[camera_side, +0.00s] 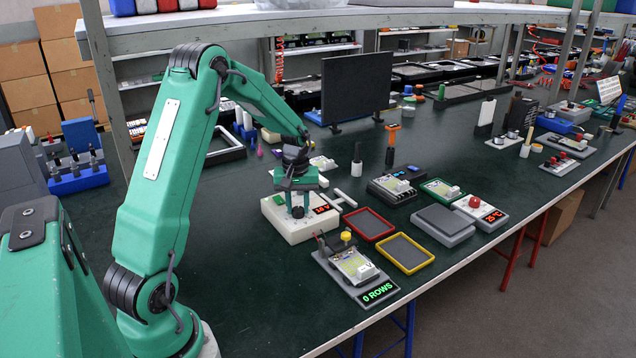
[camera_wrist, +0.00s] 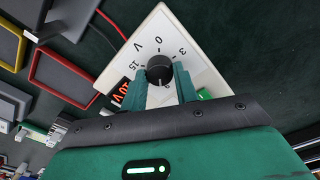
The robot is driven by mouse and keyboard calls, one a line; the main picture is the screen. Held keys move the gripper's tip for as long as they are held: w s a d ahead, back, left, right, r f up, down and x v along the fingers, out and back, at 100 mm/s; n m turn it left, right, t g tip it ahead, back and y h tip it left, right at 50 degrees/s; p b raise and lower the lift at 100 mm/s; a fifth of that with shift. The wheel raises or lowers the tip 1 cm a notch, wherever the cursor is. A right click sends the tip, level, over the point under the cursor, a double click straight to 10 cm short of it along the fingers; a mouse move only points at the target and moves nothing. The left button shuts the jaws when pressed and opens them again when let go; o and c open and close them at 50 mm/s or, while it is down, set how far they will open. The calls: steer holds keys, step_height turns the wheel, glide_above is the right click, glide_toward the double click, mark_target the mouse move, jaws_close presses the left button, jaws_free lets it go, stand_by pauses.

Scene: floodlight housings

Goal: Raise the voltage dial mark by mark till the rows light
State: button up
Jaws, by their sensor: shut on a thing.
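The voltage supply is a white box (camera_side: 285,226) with a black dial (camera_wrist: 160,70) on top. In the wrist view its face shows V, 0, 3 and 15, and other marks are hidden by my fingers. My gripper (camera_side: 297,208) points down over the box, its two green fingers shut on the dial from both sides. The box's display (camera_wrist: 120,91) glows orange-red and appears to read 10 V. A grey test stand (camera_side: 358,283) holds a pale floodlight part with a yellow knob above it. Its green display (camera_side: 377,292) reads 0 ROWS.
A red-rimmed tray (camera_side: 369,224) and a yellow-rimmed tray (camera_side: 405,253) lie empty right of the box. A grey block (camera_side: 442,224) and a stand with a red 25 °C display (camera_side: 495,215) sit further right. A dark upright panel (camera_side: 356,86) stands behind.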

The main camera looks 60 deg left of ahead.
steer(key=m, duration=0.4)
steer(key=shift+s+a, duration=0.15)
steer(key=shift+s, duration=0.05)
steer(key=shift+m+g, duration=0.3)
steer(key=shift+m, duration=1.8)
steer(key=shift+f, duration=0.1)
steer(key=o, duration=1)
steer(key=shift+c, duration=0.2)
steer(key=shift+w, duration=0.1)
